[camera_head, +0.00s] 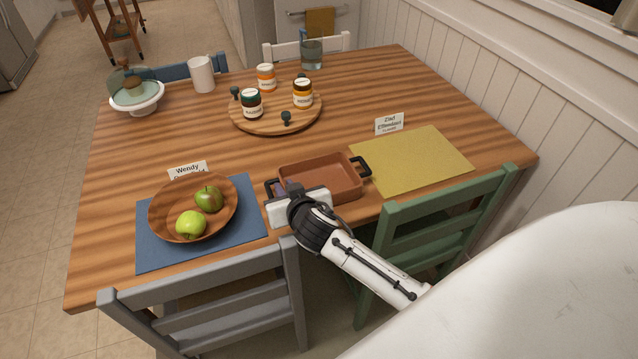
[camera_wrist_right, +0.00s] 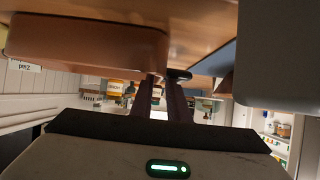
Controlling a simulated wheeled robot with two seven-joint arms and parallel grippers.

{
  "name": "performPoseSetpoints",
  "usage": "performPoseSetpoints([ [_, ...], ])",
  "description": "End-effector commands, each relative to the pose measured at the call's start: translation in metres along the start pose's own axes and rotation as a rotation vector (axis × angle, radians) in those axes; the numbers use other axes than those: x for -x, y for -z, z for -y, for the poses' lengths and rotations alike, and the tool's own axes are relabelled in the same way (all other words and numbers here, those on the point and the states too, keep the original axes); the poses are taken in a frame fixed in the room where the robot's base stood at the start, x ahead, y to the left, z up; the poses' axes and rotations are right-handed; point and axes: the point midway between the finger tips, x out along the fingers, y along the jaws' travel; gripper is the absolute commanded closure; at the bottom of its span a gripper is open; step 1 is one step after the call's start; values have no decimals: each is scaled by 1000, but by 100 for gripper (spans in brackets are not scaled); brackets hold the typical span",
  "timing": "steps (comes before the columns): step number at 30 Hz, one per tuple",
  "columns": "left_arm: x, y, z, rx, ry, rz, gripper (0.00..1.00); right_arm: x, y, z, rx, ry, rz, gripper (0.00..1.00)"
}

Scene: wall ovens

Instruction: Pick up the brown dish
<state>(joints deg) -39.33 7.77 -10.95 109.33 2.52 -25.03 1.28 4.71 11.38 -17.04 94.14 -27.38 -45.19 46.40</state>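The brown dish (camera_head: 325,178) is a shallow rectangular pan with black handles at its left and right ends. It sits level near the table's front edge in the head view. My right gripper (camera_head: 291,189) is at its near left corner, close to the left handle. In the right wrist view the dish (camera_wrist_right: 85,45) fills the upper left, and part of a black handle (camera_wrist_right: 180,74) shows by the fingertips. The right fingers (camera_wrist_right: 161,85) have a narrow gap between them; whether they clasp the dish or handle is unclear. My left gripper is not in view.
A wooden bowl (camera_head: 163,222) with two apples (camera_head: 209,199) stands on a blue mat (camera_head: 152,256) to the left. A yellow mat (camera_head: 418,160) lies to the right. Jars stand on a round board (camera_head: 270,125) behind. Grey (camera_head: 207,318) and green (camera_head: 440,235) chairs stand in front.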

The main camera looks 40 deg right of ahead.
Motion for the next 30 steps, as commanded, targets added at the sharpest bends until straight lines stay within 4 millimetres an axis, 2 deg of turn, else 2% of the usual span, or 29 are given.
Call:
performPoseSetpoints([
  [8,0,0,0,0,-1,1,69,-4,0,0,-1,1,0,85],
  [11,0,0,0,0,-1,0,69,-4,0,0,0,1,0,99],
  [12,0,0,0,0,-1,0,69,-4,0,0,0,1,0,100],
  [30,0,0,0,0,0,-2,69,-4,-1,0,0,1,1,100],
])
